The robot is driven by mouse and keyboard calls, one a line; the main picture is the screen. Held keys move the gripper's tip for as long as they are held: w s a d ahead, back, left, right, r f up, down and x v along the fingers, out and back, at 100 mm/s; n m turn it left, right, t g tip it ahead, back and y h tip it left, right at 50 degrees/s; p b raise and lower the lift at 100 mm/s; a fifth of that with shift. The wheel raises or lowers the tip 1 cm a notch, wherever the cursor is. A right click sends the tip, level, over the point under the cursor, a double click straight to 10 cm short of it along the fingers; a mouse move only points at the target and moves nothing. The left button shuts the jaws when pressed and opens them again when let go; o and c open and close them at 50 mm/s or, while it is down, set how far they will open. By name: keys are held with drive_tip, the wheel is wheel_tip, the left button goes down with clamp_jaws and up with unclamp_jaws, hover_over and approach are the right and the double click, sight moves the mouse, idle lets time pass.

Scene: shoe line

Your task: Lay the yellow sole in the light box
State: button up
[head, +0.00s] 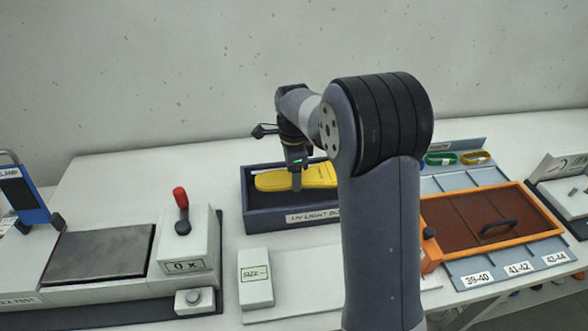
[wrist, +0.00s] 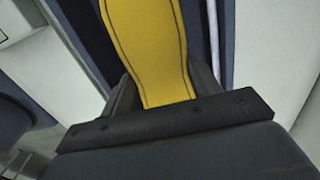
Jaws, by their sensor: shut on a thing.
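The yellow sole (head: 318,174) shows in the head view over the dark blue light box (head: 262,213), whose front label reads "UV LIGHT BO…". The sole lies roughly level, within the box's outline; I cannot tell whether it touches the floor of the box. In the wrist view the sole (wrist: 150,45) runs up between the two fingers of my gripper (wrist: 165,88). My arm hides the right end of the box.
A press with a red-knobbed lever (head: 181,198) and a dark plate (head: 97,254) stands at the left. A small SIZE block (head: 255,278) stands in front of the box. At the right is an orange-framed tray (head: 480,213) with size labels. The table behind the press is clear.

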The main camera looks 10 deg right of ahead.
drive_tip(key=shift+f+b, duration=1.35)
drive_tip(key=shift+f, duration=1.35)
drive_tip(key=o, duration=1.2)
drive_tip(key=shift+r, duration=0.15)
wheel_tip(320, 180, up, 11)
drive_tip(key=shift+f, duration=0.2)
